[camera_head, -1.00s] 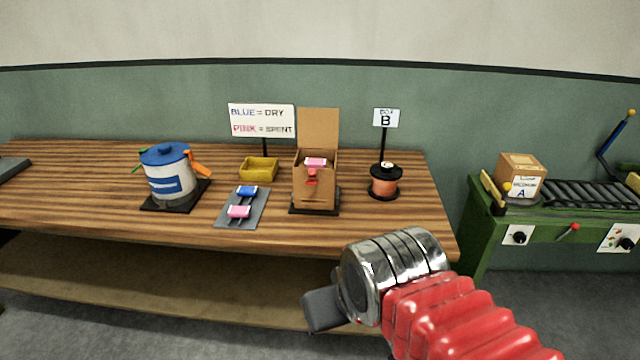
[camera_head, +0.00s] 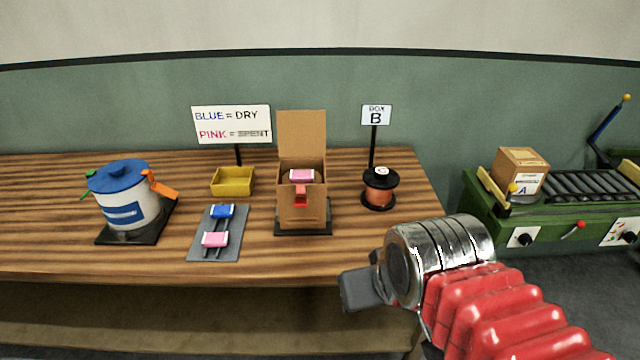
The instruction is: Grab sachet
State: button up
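A pink sachet (camera_head: 302,176) shows in the mouth of an open cardboard box (camera_head: 301,209) on the bench. A blue sachet (camera_head: 221,211) and another pink sachet (camera_head: 215,239) lie on a grey mat (camera_head: 231,250) left of the box. A sign (camera_head: 231,124) behind reads blue = dry, pink = spent. My gripper (camera_head: 362,290) is at the lower right, in front of the bench's front edge, apart from all the sachets. It is seen from the side, so the gap between its fingers is hidden.
A white and blue canister (camera_head: 128,200) stands at left, a yellow tray (camera_head: 233,182) behind the mat. A green conveyor (camera_head: 560,209) with box A (camera_head: 521,176) is at right.

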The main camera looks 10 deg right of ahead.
aim_at(296, 176)
jog(key=z, duration=0.15)
jog(key=i, duration=1)
jog(key=u, duration=0.3)
